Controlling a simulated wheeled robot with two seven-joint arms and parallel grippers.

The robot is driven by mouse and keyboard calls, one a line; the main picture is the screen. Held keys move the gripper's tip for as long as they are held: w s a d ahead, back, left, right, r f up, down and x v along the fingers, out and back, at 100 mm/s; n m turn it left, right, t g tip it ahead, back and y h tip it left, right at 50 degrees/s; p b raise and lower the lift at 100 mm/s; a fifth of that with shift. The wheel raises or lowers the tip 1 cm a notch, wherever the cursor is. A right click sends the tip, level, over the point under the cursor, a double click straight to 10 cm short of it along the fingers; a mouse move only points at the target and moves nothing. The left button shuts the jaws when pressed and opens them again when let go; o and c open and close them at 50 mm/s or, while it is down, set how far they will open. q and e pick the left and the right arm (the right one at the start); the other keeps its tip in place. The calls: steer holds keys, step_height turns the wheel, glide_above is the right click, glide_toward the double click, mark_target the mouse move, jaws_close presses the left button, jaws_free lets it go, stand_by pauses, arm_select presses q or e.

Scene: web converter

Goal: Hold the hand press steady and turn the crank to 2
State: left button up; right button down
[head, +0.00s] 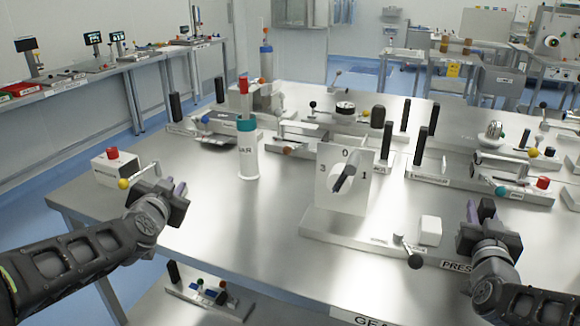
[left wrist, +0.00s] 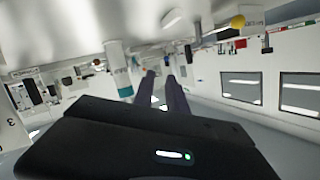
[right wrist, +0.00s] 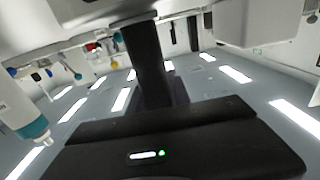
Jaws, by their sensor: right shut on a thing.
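The hand press is a white base plate (head: 330,232) labelled PRESS on the steel table, with an upright white dial plate (head: 326,200). The dial shows 0 at the top, 3 at left and 1 at right; I cannot make out the 2. A dark crank (head: 344,178) sticks out from the dial's middle, slanting down-left. My right gripper (head: 482,214) is shut at the base's right end on a black upright post, the press's handle (right wrist: 145,45). My left gripper (head: 168,186) is open and empty above the table's left part, well away from the crank; its fingers show in the left wrist view (left wrist: 160,85).
A white bottle with a teal collar (head: 247,155) stands between my left gripper and the dial. A white box with a red button (head: 113,163) is at left. A small black-knobbed lever (head: 414,258) and white block (head: 430,231) sit on the press base. Other fixtures fill the back.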

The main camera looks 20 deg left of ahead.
arm_select(q)
steer(key=d+r+n+t+h, duration=0.1)
steer(key=d+r+n, duration=0.1)
steer(key=d, duration=0.3)
steer(key=d+r+n+h, duration=0.2)
steer(key=d, duration=0.2)
steer(key=d+r+n+t+h, duration=0.1)
steer(key=d+r+n, duration=0.1)
steer(key=d, duration=0.3)
steer(key=shift+w+d+r+n+t+h, duration=0.1)
steer(key=shift+d+r+n+t+h, duration=0.2)
steer(key=shift+d+n, duration=0.1)
jaws_close()
steer(key=s+d+r+n+h, duration=0.2)
steer(key=d+n, duration=0.1)
steer(key=d, duration=0.3)
steer(key=s+d+r+n+t+h, duration=0.1)
steer(key=s+d+r+n+h, duration=0.2)
steer(key=d, duration=0.4)
steer(key=shift+d+n+h, duration=0.3)
steer(key=shift+n, duration=0.2)
steer(key=shift+w, duration=0.1)
steer(key=w+d+f, duration=0.1)
steer(key=w+d, duration=0.5)
steer(key=w, duration=0.3)
steer(key=shift+w, duration=0.4)
steer(key=shift+d+f+m, duration=0.2)
steer(key=shift+d+m, duration=0.3)
steer(key=shift+m, duration=0.2)
